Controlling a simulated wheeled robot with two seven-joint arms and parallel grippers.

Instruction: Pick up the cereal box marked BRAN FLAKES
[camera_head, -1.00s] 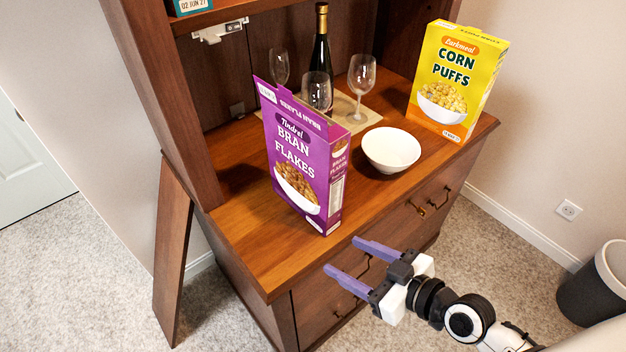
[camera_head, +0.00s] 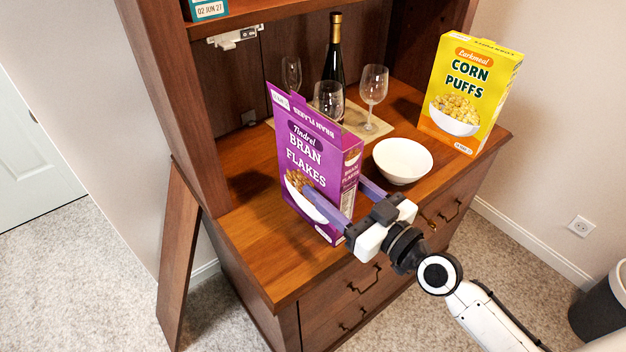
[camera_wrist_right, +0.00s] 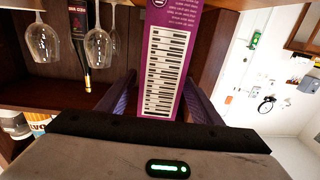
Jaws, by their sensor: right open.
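The purple BRAN FLAKES box (camera_head: 304,150) stands upright on the wooden hutch counter, its top flap raised. My right gripper (camera_head: 337,195) is open, with one purple finger in front of the box's front face and the other beyond its right side. In the right wrist view, the box's narrow side with a nutrition panel (camera_wrist_right: 163,72) lies between the two open fingers (camera_wrist_right: 160,95). Whether the fingers touch the box cannot be told. My left gripper is not in view.
A white bowl (camera_head: 402,161) stands close to the right of the box and finger. A yellow CORN PUFFS box (camera_head: 468,95) is at the counter's right end. Wine glasses (camera_head: 374,86) and a dark bottle (camera_head: 334,62) stand behind on a board. The front left counter (camera_head: 262,252) is clear.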

